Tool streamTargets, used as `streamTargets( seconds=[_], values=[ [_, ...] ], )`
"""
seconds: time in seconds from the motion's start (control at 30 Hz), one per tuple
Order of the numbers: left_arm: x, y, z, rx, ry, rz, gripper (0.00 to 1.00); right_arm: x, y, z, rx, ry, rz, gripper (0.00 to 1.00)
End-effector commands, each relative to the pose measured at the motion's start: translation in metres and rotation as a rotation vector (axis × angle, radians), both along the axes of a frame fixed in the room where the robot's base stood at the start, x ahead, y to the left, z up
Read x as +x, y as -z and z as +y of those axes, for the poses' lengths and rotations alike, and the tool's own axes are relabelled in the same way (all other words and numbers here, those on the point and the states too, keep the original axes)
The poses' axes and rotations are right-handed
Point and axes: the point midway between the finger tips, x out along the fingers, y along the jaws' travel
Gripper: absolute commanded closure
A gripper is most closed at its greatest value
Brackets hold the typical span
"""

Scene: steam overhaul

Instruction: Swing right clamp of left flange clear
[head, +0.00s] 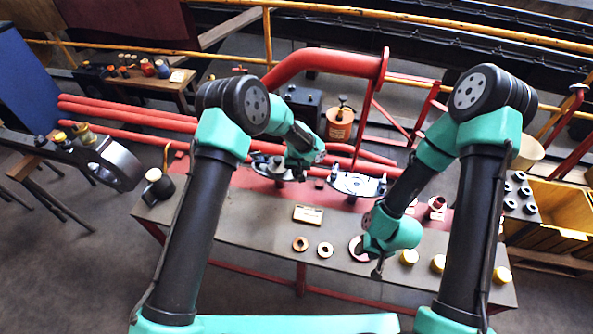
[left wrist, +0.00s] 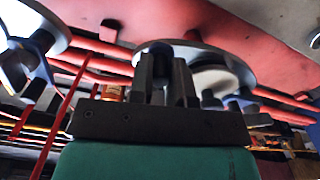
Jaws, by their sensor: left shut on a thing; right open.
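The left flange (head: 262,163) is a grey metal disc on the red bench top, partly hidden by my left arm. In the left wrist view a disc that I take for it (left wrist: 220,52) fills the upper middle. My left gripper (head: 292,178) is at its right side; its two dark fingers (left wrist: 165,75) are shut on a small dark part at the rim, which I take for the right clamp. The fingers mostly hide this clamp, so its angle cannot be told. My right gripper (head: 377,274) is open, low over the front of the bench, apart from the flanges.
A second flange (head: 345,183) with dark clamps stands to the right. A small tan box (head: 308,215), ring gaskets (head: 325,250) and yellow-topped jars (head: 409,257) lie along the grey bench front (head: 250,230). A large red pipe (head: 320,64) arches behind.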

Motion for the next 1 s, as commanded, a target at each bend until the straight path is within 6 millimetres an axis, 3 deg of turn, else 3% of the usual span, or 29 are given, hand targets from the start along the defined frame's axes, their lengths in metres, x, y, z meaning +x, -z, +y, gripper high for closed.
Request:
streamTargets(
  seconds=[0.23, 0.27, 0.53, 0.83, 1.0],
  values=[
    [0.0, 0.0, -0.001, -0.001, -0.001, 0.0, 1.0, 0.0, 0.0, 0.0, 0.0, 0.0, 0.0, 0.57],
    [0.0, 0.0, -0.001, -0.001, -0.001, 0.0, 0.81, 0.0, 0.0, 0.0, 0.0, 0.0, 0.0, 0.57],
    [0.0, 0.0, 0.0, 0.0, 0.0, 0.0, 0.57, 0.0, 0.0, 0.0, 0.0, 0.0, 0.0, 0.57],
    [0.0, -0.002, 0.0, -0.001, 0.0, -0.001, 0.57, 0.0, 0.0, 0.0, 0.0, 0.0, 0.0, 0.57],
    [0.0, -0.016, -0.001, -0.001, 0.0, -0.002, 0.57, 0.0, 0.0, 0.0, 0.0, 0.0, 0.0, 0.57]
  ],
)
